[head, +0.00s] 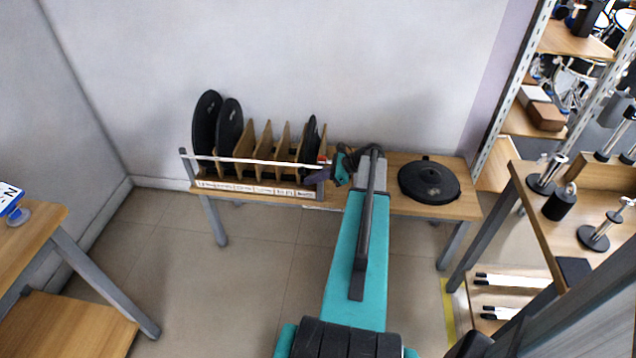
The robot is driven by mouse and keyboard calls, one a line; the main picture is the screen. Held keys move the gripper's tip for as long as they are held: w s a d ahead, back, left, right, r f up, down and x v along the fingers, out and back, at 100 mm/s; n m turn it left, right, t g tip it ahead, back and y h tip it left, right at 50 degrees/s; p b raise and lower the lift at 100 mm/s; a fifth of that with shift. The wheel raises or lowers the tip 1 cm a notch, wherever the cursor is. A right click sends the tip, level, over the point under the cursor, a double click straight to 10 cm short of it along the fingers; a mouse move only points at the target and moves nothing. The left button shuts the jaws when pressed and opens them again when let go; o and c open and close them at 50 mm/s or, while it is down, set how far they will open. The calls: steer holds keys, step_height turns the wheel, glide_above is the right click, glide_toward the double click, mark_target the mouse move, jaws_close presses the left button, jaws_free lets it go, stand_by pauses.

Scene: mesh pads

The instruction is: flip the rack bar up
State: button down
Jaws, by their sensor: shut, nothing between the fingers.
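The rack bar (250,161) is a thin white bar lying roughly level across the front of the wooden plate rack (250,187). Its left end meets a grey post (188,170), and its right end is by a red piece (322,159). My gripper (315,175), dark with a teal part behind it, is at the rack's right end, just below the red end. It is shut and empty. Whether its fingertips touch the bar or rack cannot be told. My teal and grey arm hides part of the bench.
Black weight plates (206,122) stand between the rack's wooden dividers. Another black plate (429,181) lies flat on the bench (462,203) right of my arm. A table (30,240) stands at left, and shelving (545,215) with weights at right.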

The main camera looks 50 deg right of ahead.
steer(key=shift+w+a+r, duration=0.15)
steer(key=shift+r, duration=0.7)
steer(key=shift+r, duration=0.1)
